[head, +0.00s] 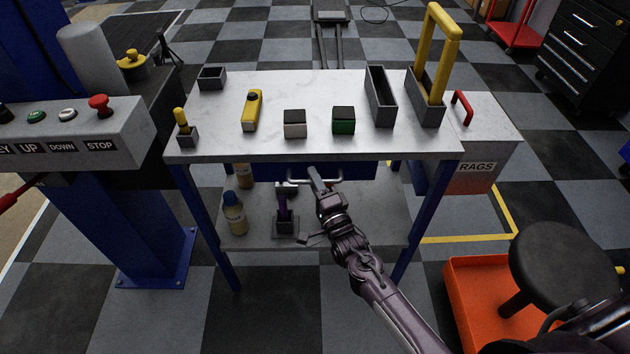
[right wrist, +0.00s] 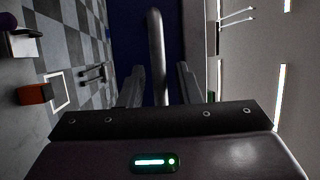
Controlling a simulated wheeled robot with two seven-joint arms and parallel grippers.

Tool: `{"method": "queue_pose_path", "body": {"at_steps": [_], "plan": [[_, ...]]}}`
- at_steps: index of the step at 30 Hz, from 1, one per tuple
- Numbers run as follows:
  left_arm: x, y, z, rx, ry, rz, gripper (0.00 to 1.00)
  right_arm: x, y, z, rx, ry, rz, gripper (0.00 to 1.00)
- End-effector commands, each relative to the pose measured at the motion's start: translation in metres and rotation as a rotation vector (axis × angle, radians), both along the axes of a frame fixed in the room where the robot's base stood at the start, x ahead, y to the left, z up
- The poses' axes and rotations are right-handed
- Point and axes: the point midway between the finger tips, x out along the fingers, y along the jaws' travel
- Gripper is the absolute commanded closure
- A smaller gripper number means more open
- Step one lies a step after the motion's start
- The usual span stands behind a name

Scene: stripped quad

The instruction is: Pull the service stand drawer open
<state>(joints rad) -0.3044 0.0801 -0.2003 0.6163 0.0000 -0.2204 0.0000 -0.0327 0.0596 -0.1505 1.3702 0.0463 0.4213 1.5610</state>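The service stand (head: 220,138) has a pale worktop and blue legs. Its blue drawer front (head: 358,171) shows just under the front edge of the top, partly hidden by my right gripper. I see no gap that shows the drawer standing out. The drawer's metal bar handle (right wrist: 156,45) runs up the middle of the right wrist view, against the blue front (right wrist: 178,35). My right gripper (head: 323,182) is at the handle. Its two fingers stand on either side of the bar, with a gap visible on each side. My left gripper is not in view.
Small bins, a yellow tool (head: 251,110) and two small blocks stand on the worktop. Bottles (head: 234,214) and a holder stand on the lower shelf (head: 375,225). A rags bin (head: 475,175), orange tray (head: 468,300) and black stool (head: 562,262) are at right. A lift control box (head: 75,140) is at left.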

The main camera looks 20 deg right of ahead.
Motion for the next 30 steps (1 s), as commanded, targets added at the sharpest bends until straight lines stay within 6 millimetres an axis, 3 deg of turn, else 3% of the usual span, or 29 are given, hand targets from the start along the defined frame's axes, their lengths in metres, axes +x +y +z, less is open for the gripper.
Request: {"method": "queue_pose_path", "body": {"at_steps": [1,6,19,23,30], "plan": [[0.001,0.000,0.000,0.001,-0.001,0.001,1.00,0.000,0.000,0.000,0.000,0.000,0.000,0.77],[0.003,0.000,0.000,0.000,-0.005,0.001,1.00,0.000,0.000,0.000,0.000,0.000,0.000,0.99],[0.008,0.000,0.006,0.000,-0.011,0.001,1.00,-0.008,0.002,0.000,0.002,0.004,0.000,1.00],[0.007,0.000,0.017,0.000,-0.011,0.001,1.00,-0.027,0.008,0.002,0.003,0.005,0.000,1.00],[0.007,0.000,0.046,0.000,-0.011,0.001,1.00,-0.088,0.025,0.003,0.004,0.009,-0.001,1.00]]}}
